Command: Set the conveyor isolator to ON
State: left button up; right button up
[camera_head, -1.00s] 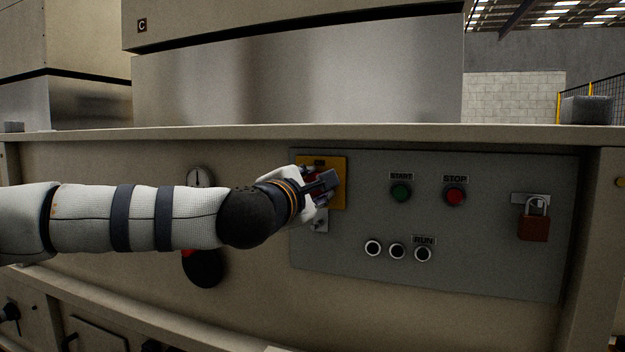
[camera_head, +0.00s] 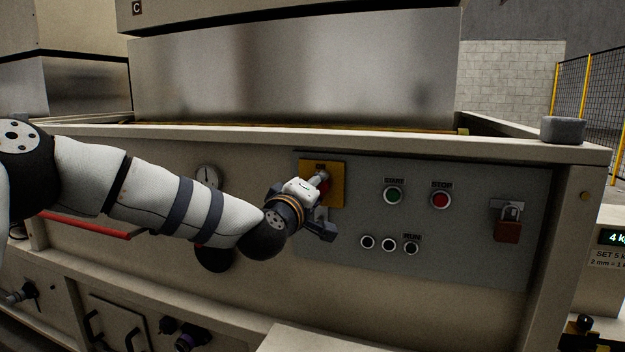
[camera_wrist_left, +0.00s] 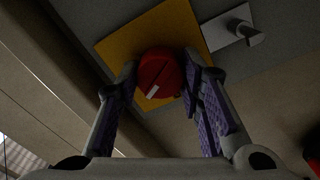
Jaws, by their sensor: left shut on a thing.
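The conveyor isolator has a red knob (camera_wrist_left: 160,73) on a yellow plate (camera_head: 338,195), at the upper left of the grey control panel (camera_head: 460,255). My left gripper (camera_wrist_left: 160,92) has its two fingers on either side of the red knob and is shut on it. A white mark on the knob points down and to the left in the left wrist view. My right gripper is not in view.
Right of the isolator are a green START button (camera_head: 393,195), a red STOP button (camera_head: 440,200) and a red padlock (camera_head: 508,226). Several round RUN fittings (camera_head: 389,244) sit below. A round gauge (camera_head: 208,176) is left of the panel. A ledge (camera_head: 400,140) runs above.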

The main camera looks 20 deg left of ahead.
pick_arm(q)
jog(key=m, duration=0.1)
jog(key=m+p, duration=0.1)
jog(key=m, duration=0.1)
jog(key=shift+r, duration=0.4)
jog(key=shift+f+m+p, duration=0.2)
jog(key=shift+m+p, duration=0.35)
jog(key=shift+m, duration=0.65)
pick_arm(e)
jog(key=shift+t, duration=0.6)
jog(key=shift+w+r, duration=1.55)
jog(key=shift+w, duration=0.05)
pick_arm(q)
jog(key=shift+f, duration=0.1)
jog(key=o, duration=1.2)
jog(key=shift+c, duration=0.2)
jog(key=s, duration=1.2)
jog(key=shift+a, duration=0.2)
